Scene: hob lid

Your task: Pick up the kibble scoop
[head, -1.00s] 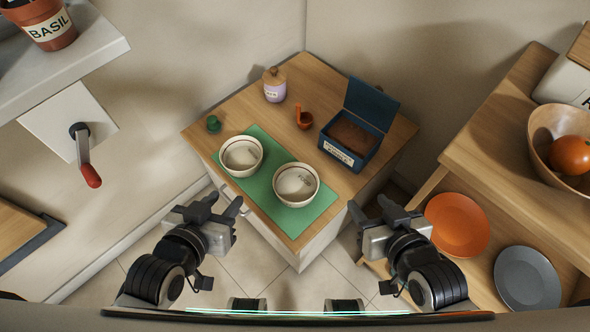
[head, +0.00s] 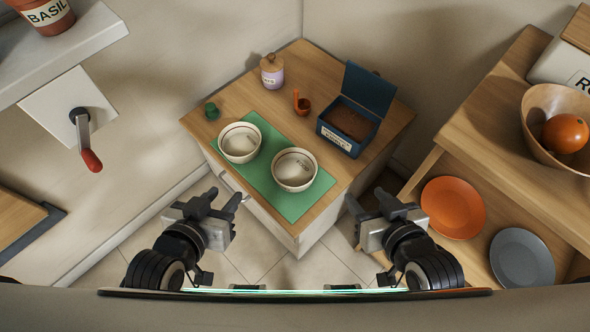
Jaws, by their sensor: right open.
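The kibble scoop (head: 303,104) is a small orange-brown scoop with an upright handle. It stands on the wooden cabinet top, just left of the open blue kibble box (head: 345,145). My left gripper (head: 228,199) is open and empty, in front of the cabinet's left front side. My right gripper (head: 366,204) is open and empty, off the cabinet's front right side. Both grippers are well apart from the scoop.
Two white bowls (head: 240,142) and (head: 294,169) stand on a green mat (head: 308,207) between the grippers and the scoop. Shelves with plates (head: 453,207) stand right.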

